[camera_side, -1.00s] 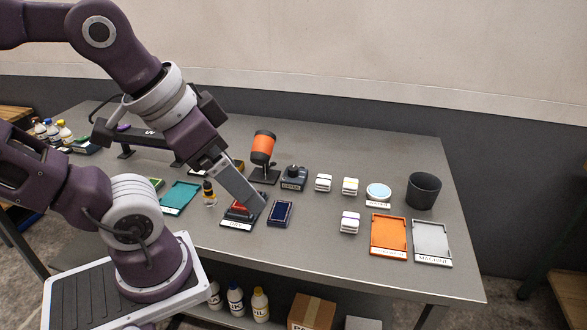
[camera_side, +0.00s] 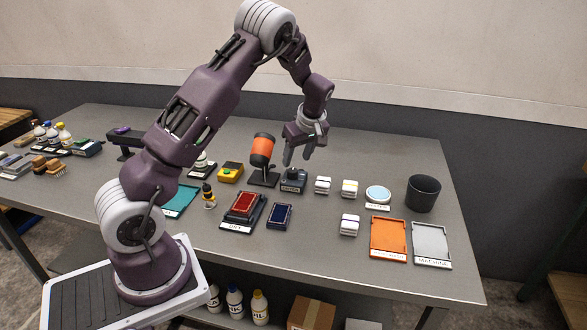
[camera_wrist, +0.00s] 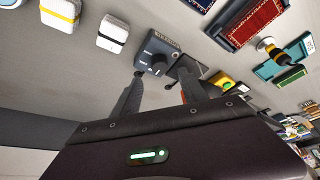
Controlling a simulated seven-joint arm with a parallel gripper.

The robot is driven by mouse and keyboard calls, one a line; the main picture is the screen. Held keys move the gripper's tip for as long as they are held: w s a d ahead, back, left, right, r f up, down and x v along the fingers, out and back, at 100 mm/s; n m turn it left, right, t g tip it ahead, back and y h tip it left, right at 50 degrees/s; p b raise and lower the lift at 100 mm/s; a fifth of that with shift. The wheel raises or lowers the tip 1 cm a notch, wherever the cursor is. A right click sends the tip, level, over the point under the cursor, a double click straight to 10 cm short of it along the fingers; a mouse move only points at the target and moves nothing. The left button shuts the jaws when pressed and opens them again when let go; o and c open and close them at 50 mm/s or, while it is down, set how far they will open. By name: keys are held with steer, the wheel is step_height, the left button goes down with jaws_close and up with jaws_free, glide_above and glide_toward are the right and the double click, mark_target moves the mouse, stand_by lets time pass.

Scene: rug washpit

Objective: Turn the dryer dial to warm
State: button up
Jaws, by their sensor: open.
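The dryer dial is a dark knob on a small dark grey control box (camera_side: 293,184) on the table, just right of the orange dryer (camera_side: 262,150) on its black stand. In the wrist view the box (camera_wrist: 165,48) shows near the top centre, with the knob (camera_wrist: 158,66) on it and small markings too small to read. My gripper (camera_side: 298,162) points down above the box, open and empty. In the wrist view its two fingers (camera_wrist: 160,76) stand apart, one to each side of the knob's position. I cannot tell whether they touch it.
White blocks (camera_side: 323,184) stand close right of the box. A red pad tray (camera_side: 242,207) and a blue pad (camera_side: 280,215) lie in front. A dark cup (camera_side: 423,193), an orange tray (camera_side: 388,238) and a grey tray (camera_side: 431,242) are at the right.

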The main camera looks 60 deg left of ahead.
mark_target(293, 170)
steer(key=x, duration=0.6)
steer(key=shift+d, duration=0.1)
jaws_close()
